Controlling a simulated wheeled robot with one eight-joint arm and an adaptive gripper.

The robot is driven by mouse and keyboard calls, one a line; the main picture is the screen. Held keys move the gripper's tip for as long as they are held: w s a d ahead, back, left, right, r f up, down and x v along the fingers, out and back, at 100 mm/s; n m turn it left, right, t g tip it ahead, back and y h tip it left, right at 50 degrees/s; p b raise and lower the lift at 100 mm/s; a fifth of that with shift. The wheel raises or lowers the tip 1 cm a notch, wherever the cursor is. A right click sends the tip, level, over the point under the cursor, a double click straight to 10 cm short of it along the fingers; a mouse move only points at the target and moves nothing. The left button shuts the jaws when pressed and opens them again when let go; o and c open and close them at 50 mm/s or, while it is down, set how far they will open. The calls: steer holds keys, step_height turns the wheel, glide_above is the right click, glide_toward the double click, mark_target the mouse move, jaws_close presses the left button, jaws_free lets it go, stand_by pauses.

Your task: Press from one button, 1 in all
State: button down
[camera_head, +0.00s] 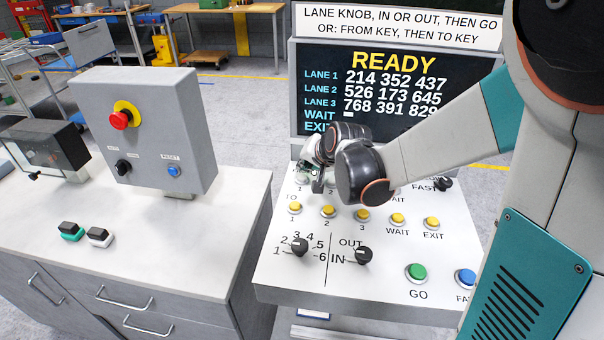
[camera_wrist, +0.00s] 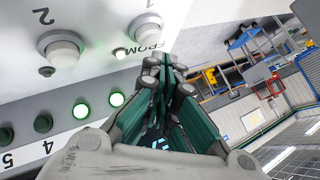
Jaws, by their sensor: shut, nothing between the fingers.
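The sloped white control panel (camera_head: 285,272) carries a row of yellow TO buttons, with the 1 button (camera_head: 294,207) at its left end. The FROM row above it is mostly hidden behind my arm. My gripper (camera_head: 318,186) is shut and empty over the panel's upper left. In the wrist view my closed fingertips (camera_wrist: 164,68) are beside the FROM label, near white button 1 (camera_wrist: 147,28). White button 2 (camera_wrist: 63,48) is farther left. I cannot tell whether the fingertips touch the panel.
The display (camera_head: 385,95) reads READY above lane numbers. Two knobs (camera_head: 299,246) (camera_head: 363,255) and a green GO button (camera_head: 416,271) are lower on the panel. A grey box with a red emergency button (camera_head: 120,120) stands left. In the wrist view, two green lamps (camera_wrist: 98,104) glow.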

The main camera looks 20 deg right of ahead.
mark_target(305, 175)
stand_by(0.3)
steer(key=shift+r+p, duration=1.85)
steer(key=shift+r, duration=0.6)
